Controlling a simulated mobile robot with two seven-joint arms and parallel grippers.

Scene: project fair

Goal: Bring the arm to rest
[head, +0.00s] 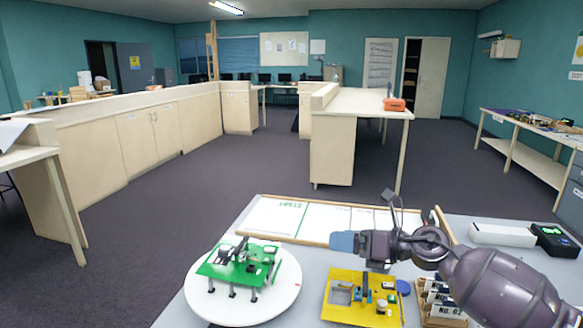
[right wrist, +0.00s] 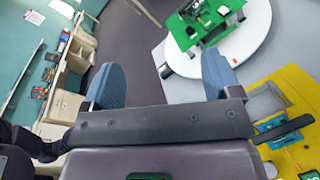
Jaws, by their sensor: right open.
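My right arm comes in from the lower right in the head view. Its gripper (head: 344,241) is held above the table, at the near edge of the white board marked START (head: 285,218). In the right wrist view the two blue fingers of the gripper (right wrist: 161,78) stand wide apart with nothing between them. The gripper is open and empty, apart from the green board and the yellow board. My left gripper is in neither view.
A green board (head: 235,263) stands on a round white turntable (head: 285,290) at the left of the grey table (head: 455,228). A yellow board (head: 346,310) with parts lies below my forearm. A white box (head: 502,235) and a black device (head: 555,239) are at the right.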

